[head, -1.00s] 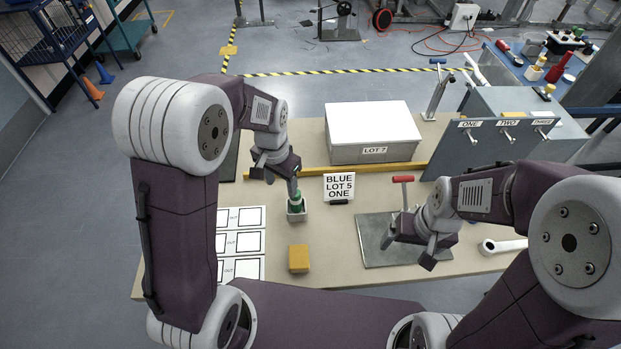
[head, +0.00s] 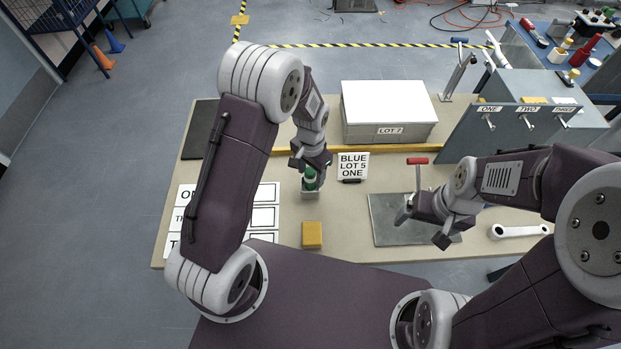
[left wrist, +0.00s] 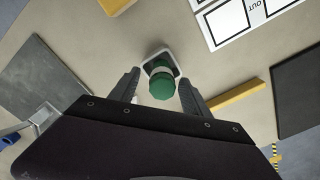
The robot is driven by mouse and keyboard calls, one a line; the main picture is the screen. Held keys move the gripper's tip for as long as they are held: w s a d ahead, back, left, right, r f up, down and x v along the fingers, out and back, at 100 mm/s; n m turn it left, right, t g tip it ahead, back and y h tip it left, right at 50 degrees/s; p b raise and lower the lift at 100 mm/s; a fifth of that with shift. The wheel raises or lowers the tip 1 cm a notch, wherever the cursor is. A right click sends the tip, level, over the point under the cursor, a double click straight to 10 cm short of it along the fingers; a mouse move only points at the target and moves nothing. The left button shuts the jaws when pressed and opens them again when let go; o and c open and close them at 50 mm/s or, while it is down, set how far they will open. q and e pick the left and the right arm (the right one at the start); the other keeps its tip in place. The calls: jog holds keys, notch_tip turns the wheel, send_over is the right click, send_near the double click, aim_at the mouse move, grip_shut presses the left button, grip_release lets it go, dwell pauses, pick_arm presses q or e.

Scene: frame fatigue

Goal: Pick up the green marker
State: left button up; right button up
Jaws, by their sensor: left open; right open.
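The green marker (head: 310,177) stands upright in a small pale holder (head: 310,194) on the table, left of the "BLUE LOT 5 ONE" sign. In the left wrist view its green cap (left wrist: 162,88) lies between the two fingers. My left gripper (head: 309,170) is open at the marker, with a finger on each side and a visible gap to each in the left wrist view (left wrist: 160,92). The marker's lower part is hidden in the holder. My right gripper (head: 422,225) is open and empty above the grey plate.
A yellow block (head: 312,235) lies in front of the holder. The sign (head: 352,165) stands close on the right. A LOT 7 box (head: 388,110) is behind.

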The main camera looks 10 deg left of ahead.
pick_arm(q)
jog(key=shift+f, duration=0.75)
jog(key=shift+w+a+f, duration=0.15)
jog(key=shift+w+f, duration=0.05)
jog(key=shift+f, duration=0.25)
jog(key=shift+r, duration=0.1)
grip_shut()
jog(key=r, duration=0.4)
jog(key=shift+d+r+b, duration=0.2)
jog(key=shift+d+b, duration=0.1)
jog(key=d+r, duration=0.6)
jog(key=d, duration=0.5)
jog(key=shift+r+b, duration=0.3)
jog(key=shift+b, duration=0.1)
